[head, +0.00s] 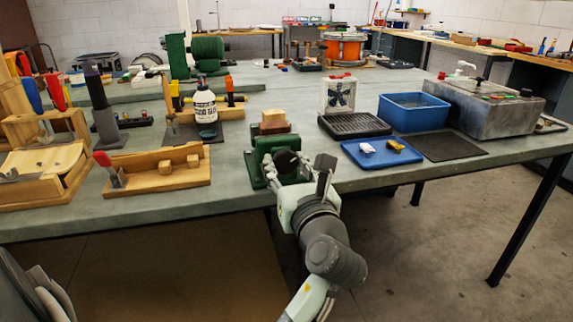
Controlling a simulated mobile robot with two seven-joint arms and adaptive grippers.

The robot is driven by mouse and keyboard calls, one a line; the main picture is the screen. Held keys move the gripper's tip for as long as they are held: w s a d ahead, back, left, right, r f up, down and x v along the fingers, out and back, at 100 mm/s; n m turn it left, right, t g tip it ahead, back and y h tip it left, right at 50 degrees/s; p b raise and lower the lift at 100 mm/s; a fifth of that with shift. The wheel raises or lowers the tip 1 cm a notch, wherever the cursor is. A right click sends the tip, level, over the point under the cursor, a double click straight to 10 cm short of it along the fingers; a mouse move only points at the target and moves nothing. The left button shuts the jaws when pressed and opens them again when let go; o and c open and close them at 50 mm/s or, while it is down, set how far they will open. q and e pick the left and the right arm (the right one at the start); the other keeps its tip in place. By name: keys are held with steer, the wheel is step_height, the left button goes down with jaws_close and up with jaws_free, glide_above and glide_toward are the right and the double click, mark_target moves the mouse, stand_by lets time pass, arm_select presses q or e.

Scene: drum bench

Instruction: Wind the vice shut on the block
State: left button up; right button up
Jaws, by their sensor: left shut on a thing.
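The green vice (256,159) stands at the front edge of the bench, near the middle of the head view. A light wooden block (273,116) shows at the top of the vice, above a darker brown piece. I cannot tell whether the jaws touch the block. My left gripper (305,168) is at the front of the vice, by a dark round part (286,161). It is shut on the vice handle, which is mostly hidden by the fingers. My right gripper is not in view.
A blue tray (355,158) with small items lies right of the vice, with a black grille (354,125) behind it. A wooden tray (140,185) with small blocks lies to the left. A white bottle (205,103) stands behind left. The bench's front edge passes under the vice.

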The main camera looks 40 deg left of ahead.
arm_select(q)
steer(key=shift+f, duration=0.2)
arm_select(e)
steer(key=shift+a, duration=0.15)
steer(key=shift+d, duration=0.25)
arm_select(q)
steer(key=o, duration=0.9)
steer(key=shift+c, duration=0.2)
steer(key=o, duration=0.3)
steer(key=shift+r, duration=0.15)
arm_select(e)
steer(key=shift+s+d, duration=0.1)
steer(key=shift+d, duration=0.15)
